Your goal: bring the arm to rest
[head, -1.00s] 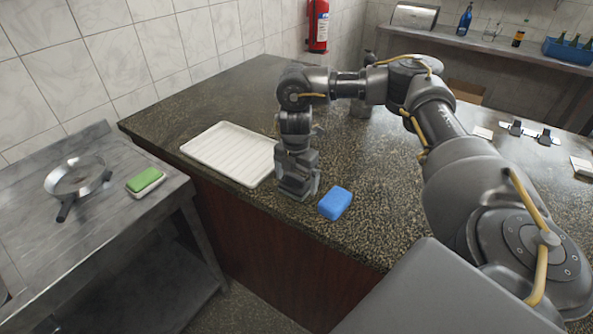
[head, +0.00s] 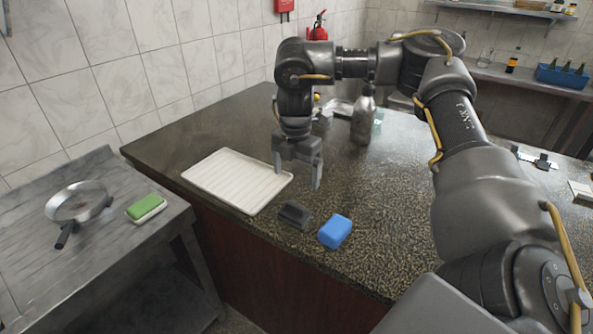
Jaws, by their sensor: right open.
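My right gripper (head: 297,173) hangs above the dark speckled counter (head: 385,215), fingers pointing down, open and empty. It is just right of the white ribbed tray (head: 225,180) and partly overlaps its edge in the picture. A dark grey block (head: 294,215) lies on the counter below and in front of the gripper, apart from it. My right arm (head: 450,110) reaches in from the right and bends down at the wrist. My left gripper is not in view.
A blue block (head: 335,231) lies beside the dark block. A grey bottle (head: 363,118) stands behind the gripper. On the left metal table are a pan (head: 78,202) and a green sponge on a dish (head: 145,207). A fire extinguisher (head: 318,27) hangs at the back wall.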

